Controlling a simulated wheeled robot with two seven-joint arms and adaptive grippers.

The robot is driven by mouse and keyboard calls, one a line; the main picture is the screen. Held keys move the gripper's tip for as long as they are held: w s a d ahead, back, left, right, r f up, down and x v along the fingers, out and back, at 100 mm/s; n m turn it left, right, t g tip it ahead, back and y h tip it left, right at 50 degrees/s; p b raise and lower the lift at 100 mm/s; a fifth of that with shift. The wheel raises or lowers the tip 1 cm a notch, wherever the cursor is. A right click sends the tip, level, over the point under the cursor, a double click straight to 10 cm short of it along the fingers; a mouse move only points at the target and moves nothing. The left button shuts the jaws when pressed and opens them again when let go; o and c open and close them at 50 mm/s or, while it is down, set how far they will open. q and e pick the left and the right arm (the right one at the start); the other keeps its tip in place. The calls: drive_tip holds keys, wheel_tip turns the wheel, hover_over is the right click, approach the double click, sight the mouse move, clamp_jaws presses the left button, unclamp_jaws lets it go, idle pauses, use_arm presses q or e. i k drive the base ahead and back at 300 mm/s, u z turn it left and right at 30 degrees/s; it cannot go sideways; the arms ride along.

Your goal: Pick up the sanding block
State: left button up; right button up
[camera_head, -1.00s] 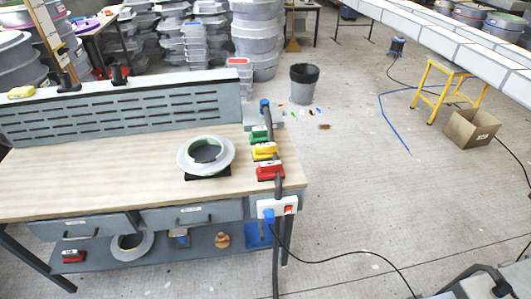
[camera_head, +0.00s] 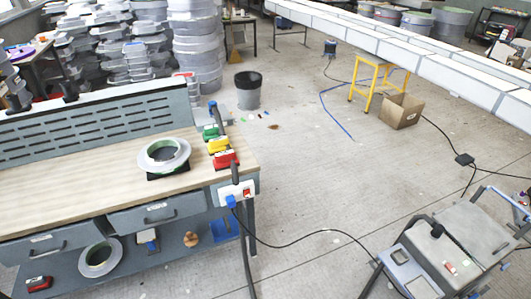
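Another red block-like item (camera_head: 39,283) lies on the lower shelf at the left, and a small grey-and-blue item (camera_head: 147,239) lies farther right on that shelf. Neither of my grippers is in view.
A ring-shaped mould (camera_head: 164,155) sits on the bench; another ring (camera_head: 100,258) lies on the shelf below. A wheeled machine (camera_head: 455,250) stands at bottom right. Black cables cross the floor. A bin (camera_head: 248,92), yellow stool (camera_head: 368,82) and cardboard box (camera_head: 401,112) stand farther back.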

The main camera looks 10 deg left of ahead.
sight(217, 145)
drive_tip(key=z, duration=0.15)
drive_tip(key=i, duration=1.35)
drive_tip(key=u, duration=0.75)
